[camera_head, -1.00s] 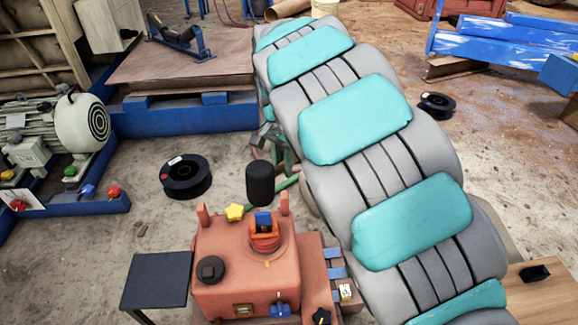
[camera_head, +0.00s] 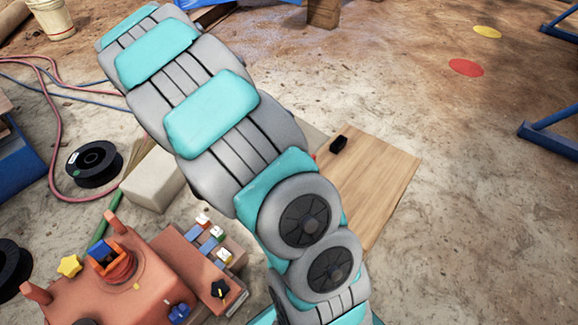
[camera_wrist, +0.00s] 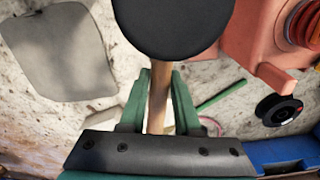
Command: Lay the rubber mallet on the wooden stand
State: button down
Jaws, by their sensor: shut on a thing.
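The rubber mallet shows in the wrist view, with a black head (camera_wrist: 173,25) at the top and a pale wooden handle (camera_wrist: 158,98). My gripper (camera_wrist: 160,85) has green fingers shut on that handle, one on each side, with the head beyond the fingertips. The lower handle end is hidden by my gripper's body.
An orange-red machine (camera_head: 125,275) with knobs and posts stands at lower left. A black spool (camera_head: 95,164) and a pale block (camera_head: 155,180) lie beyond it. Floor right of the stand is clear.

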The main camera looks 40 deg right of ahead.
aim_at(370, 187)
jog(key=k+z, duration=0.15)
jog(key=k, duration=0.45)
jog(key=k+l+z, duration=0.15)
jog(key=k, duration=0.4)
jog(key=l+z, duration=0.2)
jog(key=z, duration=0.3)
jog(key=i+l+z, duration=0.1)
jog(key=z, duration=0.4)
jog(key=i+l+z, duration=0.15)
jog(key=z, duration=0.35)
jog(key=i+l, duration=0.1)
